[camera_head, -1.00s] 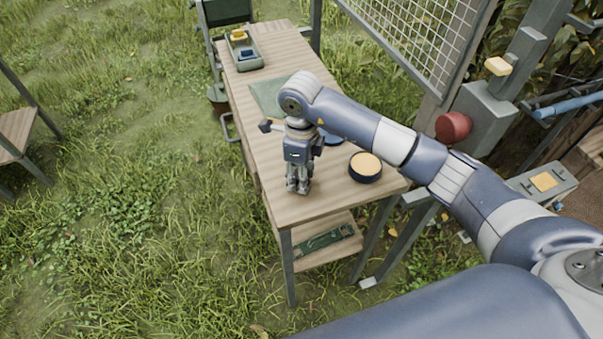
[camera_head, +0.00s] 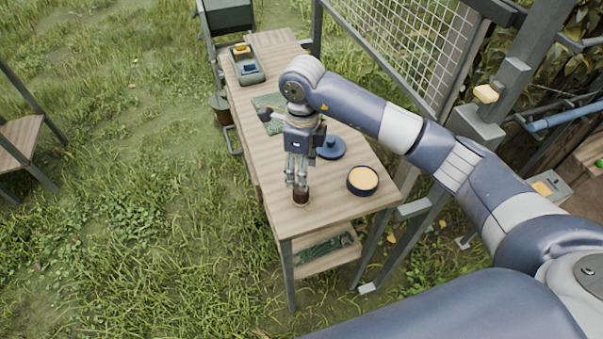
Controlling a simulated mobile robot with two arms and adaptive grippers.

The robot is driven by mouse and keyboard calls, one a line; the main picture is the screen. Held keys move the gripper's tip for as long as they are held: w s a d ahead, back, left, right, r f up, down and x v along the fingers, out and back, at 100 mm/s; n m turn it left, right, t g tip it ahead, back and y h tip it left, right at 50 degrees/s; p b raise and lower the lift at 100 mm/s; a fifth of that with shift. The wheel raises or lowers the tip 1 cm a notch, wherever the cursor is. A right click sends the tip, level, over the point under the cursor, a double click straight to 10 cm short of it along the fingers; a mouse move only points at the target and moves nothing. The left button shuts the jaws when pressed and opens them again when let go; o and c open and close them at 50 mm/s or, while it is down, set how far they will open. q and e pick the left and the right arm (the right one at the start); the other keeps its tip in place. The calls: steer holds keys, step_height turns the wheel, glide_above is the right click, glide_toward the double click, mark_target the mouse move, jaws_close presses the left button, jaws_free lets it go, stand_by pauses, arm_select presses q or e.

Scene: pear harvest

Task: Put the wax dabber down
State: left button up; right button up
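A small dark brown cylinder with a pale base, which looks like the wax dabber (camera_head: 301,198), stands upright on the near part of the wooden table (camera_head: 325,205). My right gripper (camera_head: 297,186) points down just above it, its fingertips at the dabber's top and partly hiding it. Whether the fingers touch or hold it cannot be told. A round dark tin of cream-coloured wax (camera_head: 363,179) stands open to the right of the dabber. My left gripper is not in view.
A dark blue lid (camera_head: 331,147) lies behind the wax tin, and a green mat (camera_head: 268,103) lies farther back. A grey tray (camera_head: 246,68) with yellow and blue items is at the far end. A mesh panel (camera_head: 405,45) stands along the right side.

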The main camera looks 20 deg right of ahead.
steer(key=shift+r+p, duration=0.6)
steer(key=shift+r, duration=1.3)
